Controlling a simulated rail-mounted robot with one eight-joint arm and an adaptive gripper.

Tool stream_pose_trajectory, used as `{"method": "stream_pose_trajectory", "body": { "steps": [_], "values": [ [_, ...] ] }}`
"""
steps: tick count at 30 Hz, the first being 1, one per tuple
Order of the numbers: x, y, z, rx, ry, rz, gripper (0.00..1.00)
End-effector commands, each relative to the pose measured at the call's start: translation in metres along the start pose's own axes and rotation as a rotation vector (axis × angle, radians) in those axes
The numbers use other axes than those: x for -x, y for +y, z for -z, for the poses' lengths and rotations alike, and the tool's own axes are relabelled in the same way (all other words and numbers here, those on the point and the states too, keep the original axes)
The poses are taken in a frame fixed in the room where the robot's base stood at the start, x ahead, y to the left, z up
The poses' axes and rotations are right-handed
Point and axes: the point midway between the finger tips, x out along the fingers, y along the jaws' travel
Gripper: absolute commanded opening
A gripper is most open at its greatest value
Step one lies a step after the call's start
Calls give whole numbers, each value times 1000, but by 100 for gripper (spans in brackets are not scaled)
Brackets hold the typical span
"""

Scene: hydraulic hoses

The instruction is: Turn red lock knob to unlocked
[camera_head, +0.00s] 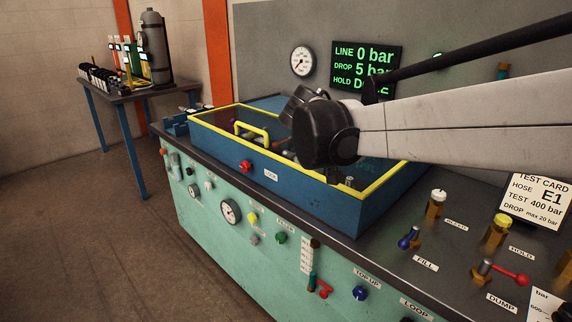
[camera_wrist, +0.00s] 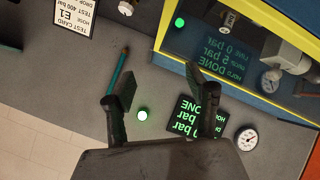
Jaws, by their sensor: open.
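The red lock knob (camera_head: 245,166) sits on the front face of the blue test box (camera_head: 310,200), left of a small white label (camera_head: 271,174). My gripper (camera_wrist: 161,80) is open in the wrist view, with two dark fingers spread apart and nothing between them. In the head view my dark wrist is above the box, to the right of and higher than the knob, clear of it. My fingers are hard to make out there. The knob is not seen in the wrist view, and its exact turn is too small to read.
The box has a yellow-rimmed lid (camera_head: 365,193) with a yellow handle (camera_head: 252,132). A green-lettered display (camera_head: 365,68) reads LINE 0 bar, DROP 5 bar. Blue (camera_head: 408,238) and red (camera_head: 510,275) valve handles stand on the right bench top. Floor at left is clear.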

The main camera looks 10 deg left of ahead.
Motion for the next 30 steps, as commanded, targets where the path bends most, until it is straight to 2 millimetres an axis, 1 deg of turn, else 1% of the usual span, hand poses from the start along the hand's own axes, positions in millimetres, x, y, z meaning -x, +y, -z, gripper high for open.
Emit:
{"method": "stream_pose_trajectory", "body": {
  "steps": [1, 5, 6, 8, 9, 11, 12, 15, 20, 22, 23, 24, 26, 27, 30],
  "values": [
    [-1, -25, 7, -6, 31, -22, 51],
    [4, -75, 27, -42, 119, -85, 51],
    [6, -91, 32, -56, 147, -103, 51],
    [11, -116, 39, -78, 194, -128, 51],
    [15, -133, 42, -93, 224, -143, 51],
    [22, -158, 46, -118, 274, -164, 51],
    [26, -175, 48, -136, 307, -178, 51],
    [41, -216, 49, -181, 389, -204, 51],
    [67, -279, 42, -255, 515, -227, 51],
    [80, -309, 34, -284, 561, -226, 51],
    [86, -322, 30, -295, 577, -221, 51],
    [94, -341, 24, -304, 592, -212, 51],
    [106, -368, 14, -314, 602, -194, 51],
    [113, -384, 7, -316, 603, -181, 51],
    [127, -419, -9, -314, 599, -151, 51]
  ]
}}
